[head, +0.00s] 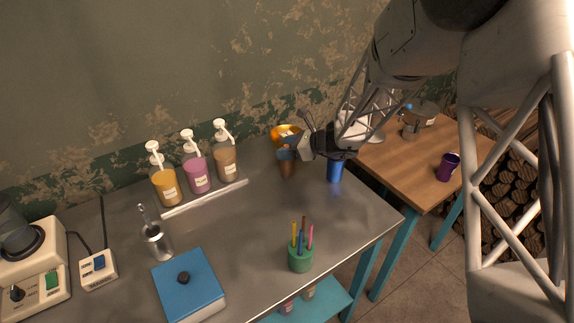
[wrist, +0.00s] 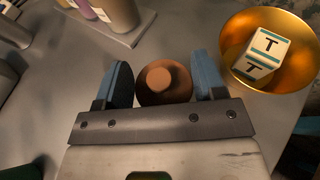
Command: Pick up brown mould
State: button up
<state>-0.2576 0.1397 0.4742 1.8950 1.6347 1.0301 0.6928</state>
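The brown mould (head: 287,164) stands on the metal table near its back edge in the head view, beside the golden bowl. In the wrist view the mould (wrist: 165,82) shows as a round brown shape between the two blue fingers. My gripper (head: 290,146) is at the top of the mould. In the wrist view my gripper (wrist: 163,82) is open, with one finger on each side of the mould and a narrow gap visible at each side. The mould's lower part is hidden in the wrist view.
A blue cup (head: 335,172) stands to the right. Pump bottles (head: 199,178) stand on a tray at left. A green pen holder (head: 300,261) is in front. The table between them is clear.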

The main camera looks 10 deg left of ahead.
jog(key=c, duration=0.5)
jog(key=shift+r, duration=0.1)
jog(key=shift+r, duration=0.75)
notch_tip(320, 180, up, 2)
jog(key=shift+r, duration=0.1)
jog(key=s+d, duration=0.2)
jog(key=s, duration=0.2)
jog(key=s+d, duration=0.2)
jog(key=s, duration=0.3)
jog(key=s+d+r, duration=0.1)
jog(key=s+d, duration=0.2)
jog(key=s, duration=0.2)
jog(key=shift+s+r, duration=0.1)
jog(key=shift+s, duration=0.15)
